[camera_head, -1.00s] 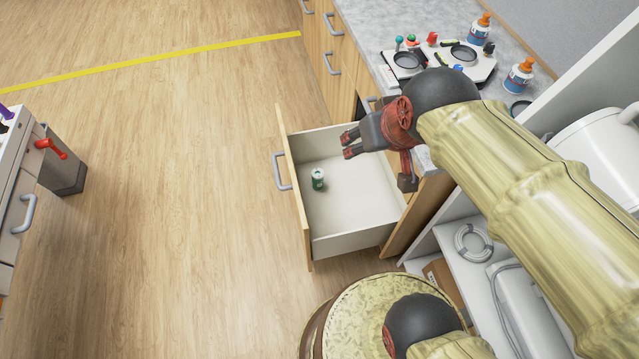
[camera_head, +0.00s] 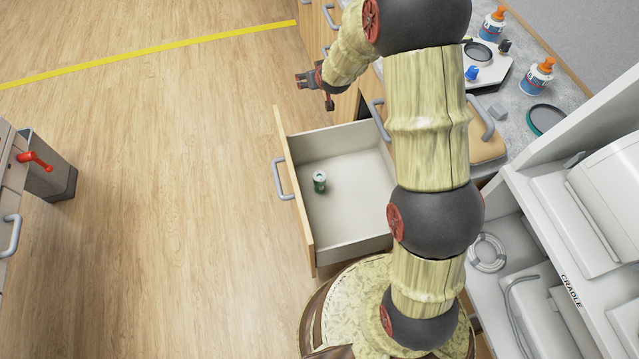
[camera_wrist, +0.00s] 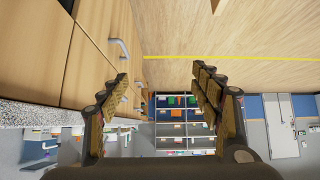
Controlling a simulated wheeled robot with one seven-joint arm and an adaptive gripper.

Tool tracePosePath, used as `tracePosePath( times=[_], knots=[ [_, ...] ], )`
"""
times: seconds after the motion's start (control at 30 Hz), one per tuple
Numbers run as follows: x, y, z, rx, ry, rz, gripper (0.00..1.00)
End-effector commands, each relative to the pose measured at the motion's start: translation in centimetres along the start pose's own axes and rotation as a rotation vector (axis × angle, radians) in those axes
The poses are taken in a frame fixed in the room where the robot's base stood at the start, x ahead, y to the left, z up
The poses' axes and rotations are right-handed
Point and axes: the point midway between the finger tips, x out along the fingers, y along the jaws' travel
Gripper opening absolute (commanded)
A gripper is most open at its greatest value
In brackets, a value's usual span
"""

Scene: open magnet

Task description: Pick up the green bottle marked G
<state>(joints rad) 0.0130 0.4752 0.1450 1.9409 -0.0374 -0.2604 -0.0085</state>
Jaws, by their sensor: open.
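A small green bottle (camera_head: 320,181) stands in the open drawer (camera_head: 348,222), near the drawer's front panel. A pale mark shows on it, but I cannot read a letter. My gripper (camera_head: 299,80) is beyond the drawer in the head view, well apart from the bottle and pointing left. In the wrist view my gripper (camera_wrist: 160,85) shows its two fingers spread wide with nothing between them. The bottle is not in the wrist view.
The drawer's front panel (camera_head: 294,190) with its grey handle (camera_head: 282,178) stands out over the floor. The counter (camera_head: 515,110) at right holds white bottles (camera_head: 537,76) and lids. A white shelf unit (camera_head: 510,205) stands at right. The wooden floor (camera_head: 160,200) at left is clear.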

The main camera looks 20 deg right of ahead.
Motion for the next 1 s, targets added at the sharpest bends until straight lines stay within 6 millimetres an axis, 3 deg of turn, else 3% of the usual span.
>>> tracePosePath(
  times=[0.03,0.2,0.37,0.5,0.73,0.9,1.0],
  knots=[
    [2.7,-0.1,1.7,-0.001,0.003,-0.001,0.64],
    [10.0,-0.2,6.0,-0.004,0.054,-0.006,0.64],
    [16.0,-0.5,11.3,-0.005,0.103,-0.011,0.64],
    [20.4,-0.8,16.9,-0.006,0.146,-0.017,0.64],
    [25.5,-1.5,27.8,-0.004,0.215,-0.026,0.64],
    [27.2,-2.0,36.4,0.001,0.269,-0.032,0.64],
    [27.5,-2.3,40.6,0.003,0.296,-0.035,0.64]
  ],
)
